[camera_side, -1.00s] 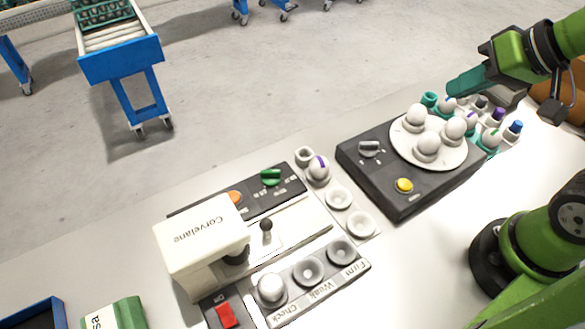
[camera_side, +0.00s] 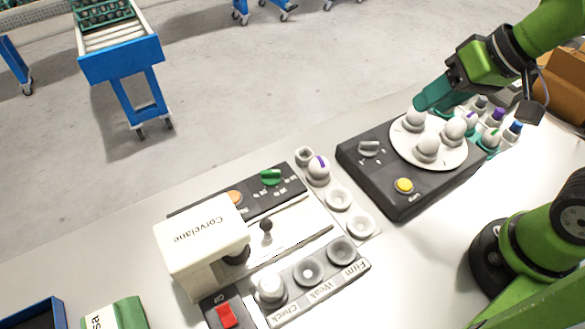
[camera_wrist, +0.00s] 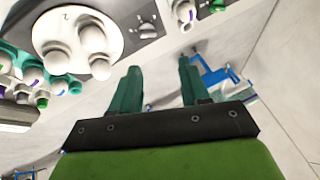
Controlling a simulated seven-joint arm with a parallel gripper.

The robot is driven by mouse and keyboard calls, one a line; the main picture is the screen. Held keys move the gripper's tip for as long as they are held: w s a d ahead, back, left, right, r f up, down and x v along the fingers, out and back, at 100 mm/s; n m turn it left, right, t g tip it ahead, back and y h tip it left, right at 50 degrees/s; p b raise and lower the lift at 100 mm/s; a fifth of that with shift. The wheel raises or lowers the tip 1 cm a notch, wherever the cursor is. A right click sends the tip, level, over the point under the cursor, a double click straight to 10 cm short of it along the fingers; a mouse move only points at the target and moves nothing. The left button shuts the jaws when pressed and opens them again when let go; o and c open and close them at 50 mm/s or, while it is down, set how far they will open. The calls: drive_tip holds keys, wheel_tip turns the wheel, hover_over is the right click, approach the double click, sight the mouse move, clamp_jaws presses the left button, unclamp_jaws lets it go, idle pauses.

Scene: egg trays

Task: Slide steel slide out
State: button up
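The steel slide (camera_side: 290,243) is a pale flat plate in the white Corvelane machine (camera_side: 200,245). A small dark knob (camera_side: 266,225) stands upright on it, in front of the machine's overhanging head. The slide cannot be made out in the wrist view. My gripper (camera_side: 428,98) is far to the right of the knob, above the far side of the round egg plate (camera_side: 463,158). In the wrist view, my gripper (camera_wrist: 158,78) has its two teal fingers apart with nothing between them.
The dark unit (camera_side: 400,208) under the egg plate has a grey knob and yellow button. An egg with a purple band (camera_side: 318,166) sits in a cup between the units. Weak and Firm cups (camera_side: 309,271) lie before the machine. Marked eggs crowd the far right.

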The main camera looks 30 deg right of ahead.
drive_tip(key=w+a+f+g, duration=0.3)
drive_tip(key=w+a, duration=0.1)
drive_tip(key=a, duration=0.6)
drive_tip(key=m+g+h, duration=0.2)
drive_tip(key=m, duration=1.2)
hover_over(266, 222)
wheel_tip(266, 222, down, 7)
drive_tip(key=shift+a+r, duration=0.15)
drive_tip(key=shift+m+h, duration=0.3)
drive_tip(key=shift+m, duration=0.4)
drive_tip(key=shift+f, duration=4.65)
drive_tip(key=shift+f, duration=0.3)
